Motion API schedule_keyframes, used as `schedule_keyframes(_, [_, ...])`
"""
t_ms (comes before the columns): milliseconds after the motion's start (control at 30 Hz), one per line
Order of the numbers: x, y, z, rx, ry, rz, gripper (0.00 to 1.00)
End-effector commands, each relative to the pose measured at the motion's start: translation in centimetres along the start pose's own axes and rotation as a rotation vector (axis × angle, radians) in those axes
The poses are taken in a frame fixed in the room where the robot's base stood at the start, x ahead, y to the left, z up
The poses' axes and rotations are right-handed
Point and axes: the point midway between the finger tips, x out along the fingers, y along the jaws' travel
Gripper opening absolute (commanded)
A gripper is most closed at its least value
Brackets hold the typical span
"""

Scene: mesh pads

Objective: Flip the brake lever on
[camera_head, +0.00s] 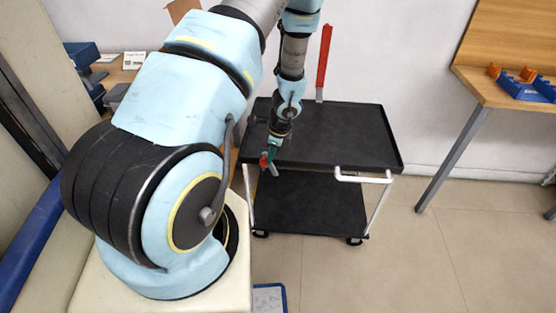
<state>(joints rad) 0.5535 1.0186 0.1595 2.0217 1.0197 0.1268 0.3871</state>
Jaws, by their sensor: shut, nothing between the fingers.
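A long red lever (324,58) stands nearly upright at the back edge of a black two-shelf cart (366,162), on a short silver stem. It looks like the brake lever. My arm comes down in front of the wall, left of the lever. My gripper (268,163) is at the cart's left front corner, near the top shelf's edge, well below and left of the lever and apart from it. It is small in view, with green and red parts at its end, and it is shut and empty. Whether it touches the cart edge cannot be told.
The cart has a silver handle (362,177) at its front right and a lower shelf (306,203). A wooden table (510,50) with a blue tray (527,88) stands at the right. The floor right of the cart is clear. A white wall is close behind the cart.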

Motion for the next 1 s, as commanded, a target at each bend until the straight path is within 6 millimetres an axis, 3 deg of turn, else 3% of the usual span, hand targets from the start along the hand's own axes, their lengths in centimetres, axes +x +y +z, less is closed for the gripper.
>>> schedule_keyframes(100, [0.3, 0.2, 1.3, -0.016, 0.085, -0.006, 0.0])
schedule_keyframes(500, [1.6, 0.6, 3.4, -0.035, 0.291, -0.029, 0.0])
schedule_keyframes(1000, [4.2, 1.1, 6.0, -0.031, 0.283, -0.028, 0.0])
